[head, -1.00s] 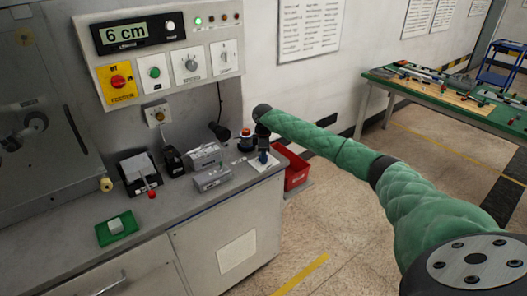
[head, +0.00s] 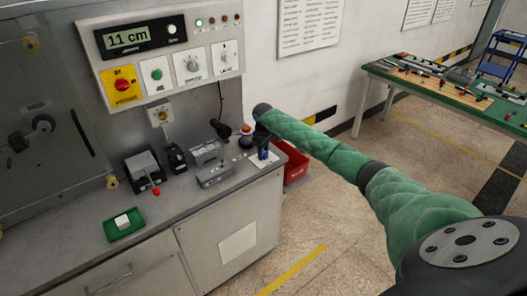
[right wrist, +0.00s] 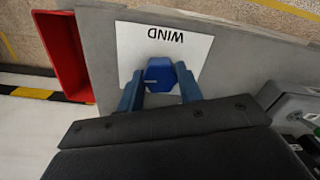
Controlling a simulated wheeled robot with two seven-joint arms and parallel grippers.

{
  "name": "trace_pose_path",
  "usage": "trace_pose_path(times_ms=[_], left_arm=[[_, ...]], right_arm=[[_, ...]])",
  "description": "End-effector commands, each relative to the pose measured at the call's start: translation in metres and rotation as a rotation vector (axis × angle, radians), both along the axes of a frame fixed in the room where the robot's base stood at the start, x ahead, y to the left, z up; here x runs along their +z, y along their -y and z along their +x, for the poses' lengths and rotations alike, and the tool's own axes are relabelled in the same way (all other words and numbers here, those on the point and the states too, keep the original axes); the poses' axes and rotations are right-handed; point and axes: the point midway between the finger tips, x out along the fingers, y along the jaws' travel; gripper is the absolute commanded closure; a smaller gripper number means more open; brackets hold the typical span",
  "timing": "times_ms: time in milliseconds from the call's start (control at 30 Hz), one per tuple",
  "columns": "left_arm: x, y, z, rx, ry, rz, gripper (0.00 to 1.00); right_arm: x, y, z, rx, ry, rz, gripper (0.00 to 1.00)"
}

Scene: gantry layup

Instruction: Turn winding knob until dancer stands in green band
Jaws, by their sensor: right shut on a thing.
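The blue winding knob (right wrist: 158,74) sits on a white card marked WIND (right wrist: 128,52) on the bench top. My right gripper (right wrist: 160,82) is shut on the knob, with one blue finger on each side of it. In the head view my right gripper (head: 262,149) points down at the bench's right end, and the knob is too small there to tell from the fingers. The display (head: 128,38) on the control panel reads 11 cm. I cannot make out the dancer or a green band. My left gripper is not in view.
The control panel (head: 208,81) with switches stands at the back of the bench. Grey devices (head: 215,175), a red-topped button (head: 246,130) and a green tray (head: 110,231) are on the bench. A red bin (head: 295,168) stands beyond its right end.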

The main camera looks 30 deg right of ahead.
Motion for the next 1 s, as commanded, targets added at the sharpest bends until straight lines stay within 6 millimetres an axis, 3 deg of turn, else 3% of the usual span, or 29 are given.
trace_pose_path(times_ms=[367,400,500,833,1000], left_arm=[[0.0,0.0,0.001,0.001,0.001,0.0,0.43],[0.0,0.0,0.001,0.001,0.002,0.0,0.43],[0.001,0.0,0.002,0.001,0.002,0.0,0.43],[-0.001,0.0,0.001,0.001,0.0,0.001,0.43],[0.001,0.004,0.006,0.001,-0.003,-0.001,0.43]], right_arm=[[0.002,0.001,0.001,-0.005,0.004,0.0,0.87],[0.002,0.001,0.001,-0.005,0.004,0.0,0.62],[0.002,0.001,0.001,-0.005,0.004,0.0,0.43],[0.002,0.0,0.001,-0.004,0.002,0.0,0.43],[0.017,0.001,0.001,-0.004,0.004,0.0,0.43]])
